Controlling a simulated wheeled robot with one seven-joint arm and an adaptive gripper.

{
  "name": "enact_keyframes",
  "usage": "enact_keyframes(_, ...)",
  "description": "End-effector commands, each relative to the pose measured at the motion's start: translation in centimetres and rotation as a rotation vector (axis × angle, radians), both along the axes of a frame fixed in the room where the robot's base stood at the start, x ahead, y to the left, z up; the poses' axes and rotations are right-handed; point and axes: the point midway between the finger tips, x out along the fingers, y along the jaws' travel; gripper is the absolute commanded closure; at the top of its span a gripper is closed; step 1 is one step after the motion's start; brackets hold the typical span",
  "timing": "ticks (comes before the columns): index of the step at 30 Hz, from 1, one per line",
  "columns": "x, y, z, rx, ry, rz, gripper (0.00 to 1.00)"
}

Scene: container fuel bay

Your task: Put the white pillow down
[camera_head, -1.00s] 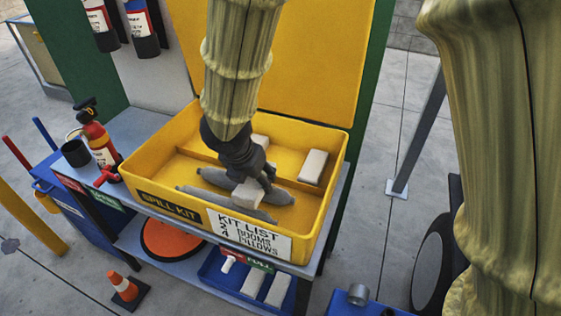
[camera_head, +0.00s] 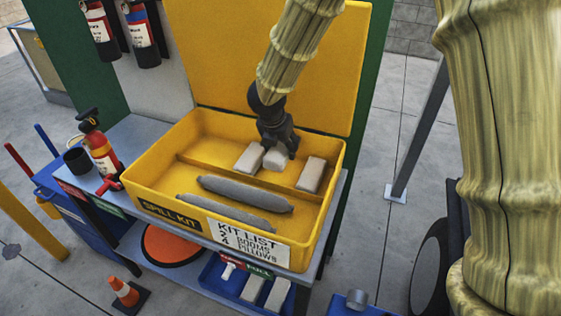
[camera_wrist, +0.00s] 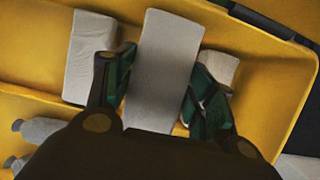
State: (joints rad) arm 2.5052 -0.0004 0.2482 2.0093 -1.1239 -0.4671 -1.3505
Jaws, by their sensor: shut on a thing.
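My gripper (camera_head: 278,146) is shut on a white pillow (camera_head: 274,160), inside the yellow spill kit box (camera_head: 155,190). In the wrist view the held pillow (camera_wrist: 162,65) stands between my green-padded fingers (camera_wrist: 160,88). It is in the rear compartment, between a left pillow (camera_head: 249,158) and a right pillow (camera_head: 312,174). These also show in the wrist view, left (camera_wrist: 90,50) and right (camera_wrist: 218,68), the right one partly behind a finger. I cannot tell whether the held pillow touches the box floor.
Two grey booms (camera_head: 245,192) lie in the front compartment, before a low divider (camera_head: 220,174). The open lid (camera_head: 300,70) rises behind. A red extinguisher (camera_head: 97,145) stands on the shelf left of the box. A blue bin (camera_head: 228,288) below holds two white pillows.

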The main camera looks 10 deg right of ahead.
Motion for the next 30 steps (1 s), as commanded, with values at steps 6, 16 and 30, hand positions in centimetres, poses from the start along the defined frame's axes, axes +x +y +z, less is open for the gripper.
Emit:
enact_keyframes(6,-0.1,0.1,-1.7,-0.002,0.002,0.001,0.69)
enact_keyframes(16,-0.2,0.2,-5.7,-0.002,0.004,0.004,0.69)
enact_keyframes(30,-0.2,0.1,-6.6,-0.001,0.002,0.002,0.69)
